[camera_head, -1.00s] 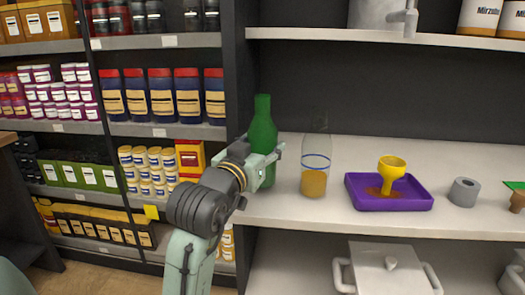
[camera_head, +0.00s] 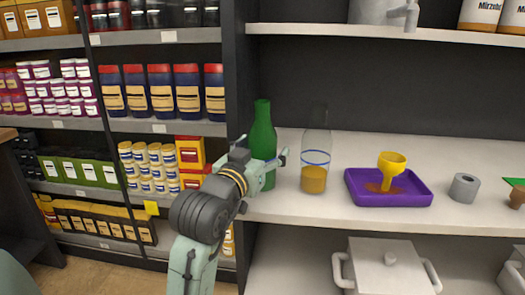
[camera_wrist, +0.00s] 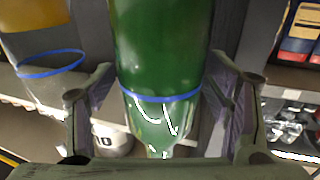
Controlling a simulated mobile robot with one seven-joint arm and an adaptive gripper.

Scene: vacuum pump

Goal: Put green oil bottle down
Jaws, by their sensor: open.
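The green oil bottle (camera_head: 263,135) stands upright at the left end of the white shelf, beside the dark upright. In the wrist view the bottle (camera_wrist: 160,50) fills the middle, with a blue band near its clear narrow end. My gripper (camera_head: 262,160) is open around the bottle. In the wrist view its two fingers (camera_wrist: 160,105) are spread on both sides with gaps to the glass. The lower part of the bottle is partly hidden by my gripper in the head view.
A clear bottle with amber oil (camera_head: 314,178) stands close to the right of the green one. A purple tray (camera_head: 400,200) with a yellow funnel (camera_head: 391,165) and a grey roll (camera_head: 463,188) stand farther right. Stocked shelves (camera_head: 160,128) are on the left.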

